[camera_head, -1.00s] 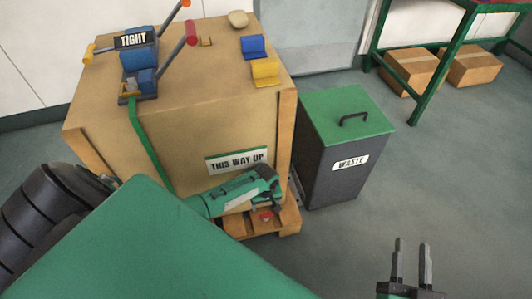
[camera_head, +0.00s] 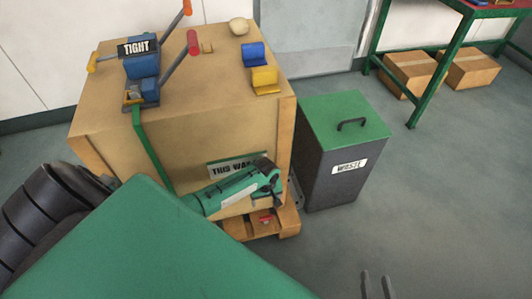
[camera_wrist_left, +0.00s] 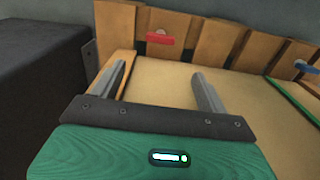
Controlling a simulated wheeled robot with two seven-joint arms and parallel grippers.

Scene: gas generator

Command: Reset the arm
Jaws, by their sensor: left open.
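My left gripper (camera_head: 274,190) is in front of the near side of the large wooden crate (camera_head: 110,125), close to the "THIS WAY UP" label and partly covering it. In the left wrist view my left gripper (camera_wrist_left: 162,88) has its two grey fingers wide apart. Nothing is between them except the crate's tan side behind. My right gripper (camera_head: 377,285) shows only as two dark fingertips at the bottom edge, set apart with bare floor between them. The rest of it is out of frame.
A grey waste bin (camera_head: 325,170) with a green lid stands right of the crate. A wooden pallet (camera_head: 288,222) shows under the crate. A strap tensioner (camera_head: 142,80) with a "TIGHT" sign and blue and yellow blocks sit on top.

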